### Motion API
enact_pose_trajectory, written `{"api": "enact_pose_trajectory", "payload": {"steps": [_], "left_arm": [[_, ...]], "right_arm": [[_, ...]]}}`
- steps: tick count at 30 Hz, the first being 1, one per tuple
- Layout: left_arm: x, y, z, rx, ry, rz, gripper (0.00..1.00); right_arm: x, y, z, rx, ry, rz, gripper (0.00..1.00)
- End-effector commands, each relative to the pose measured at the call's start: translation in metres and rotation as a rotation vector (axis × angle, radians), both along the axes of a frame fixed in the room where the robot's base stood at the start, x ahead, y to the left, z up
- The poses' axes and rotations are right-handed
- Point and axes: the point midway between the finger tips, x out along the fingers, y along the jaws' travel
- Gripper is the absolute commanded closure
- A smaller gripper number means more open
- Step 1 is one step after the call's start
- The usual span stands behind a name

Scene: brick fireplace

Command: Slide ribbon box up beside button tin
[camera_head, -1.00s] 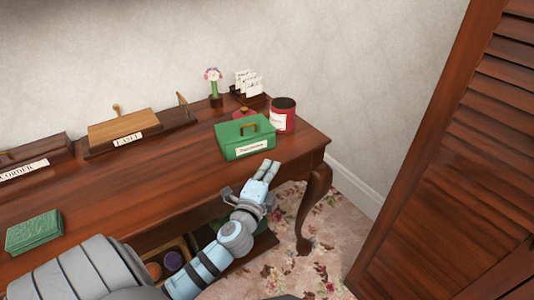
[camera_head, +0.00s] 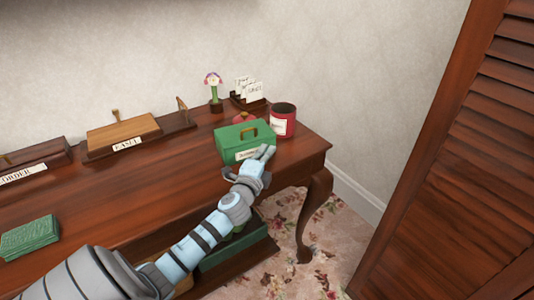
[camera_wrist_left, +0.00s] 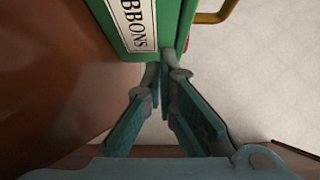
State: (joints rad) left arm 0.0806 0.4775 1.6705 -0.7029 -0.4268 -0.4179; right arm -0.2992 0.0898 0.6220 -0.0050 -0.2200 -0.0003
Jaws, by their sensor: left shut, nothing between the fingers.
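The ribbon box (camera_head: 230,146) is a green box with a brass handle, near the right end of the wooden desk. Its label reads "BBONS" in the left wrist view (camera_wrist_left: 172,45), the rest cut off. A red, open-topped tin (camera_head: 275,130) with a white label stands just behind and right of it. That label is too small to read; this looks like the button tin. My left gripper (camera_head: 266,152) is shut and empty at the right part of the box's front. Its fingertips (camera_wrist_left: 162,72) are close to the box's edge; contact is unclear. My right gripper is out of view.
A flower pot (camera_head: 216,105), a card rack (camera_head: 252,103) and a small red object (camera_head: 241,117) stand behind the box. The desk's right edge is near the tin.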

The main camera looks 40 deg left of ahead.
Motion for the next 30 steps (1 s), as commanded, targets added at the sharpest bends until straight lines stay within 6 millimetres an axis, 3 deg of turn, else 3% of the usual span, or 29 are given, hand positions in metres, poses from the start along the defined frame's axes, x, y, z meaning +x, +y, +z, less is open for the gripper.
{"api": "enact_pose_trajectory", "payload": {"steps": [7,17,20,25,30], "left_arm": [[-0.003,0.024,-0.001,0.003,0.001,0.002,1.00],[-0.003,0.022,0.000,0.000,0.000,0.001,1.00],[-0.003,0.016,0.001,-0.003,-0.001,0.001,1.00],[-0.002,-0.013,0.002,-0.005,0.000,0.005,1.00],[-0.045,-0.028,-0.001,0.001,0.005,0.006,1.00]], "right_arm": [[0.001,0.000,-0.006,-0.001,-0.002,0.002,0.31],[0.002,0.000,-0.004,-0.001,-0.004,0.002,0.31],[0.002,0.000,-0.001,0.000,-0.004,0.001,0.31],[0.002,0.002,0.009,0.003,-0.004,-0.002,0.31],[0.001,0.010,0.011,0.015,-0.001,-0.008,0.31]]}}
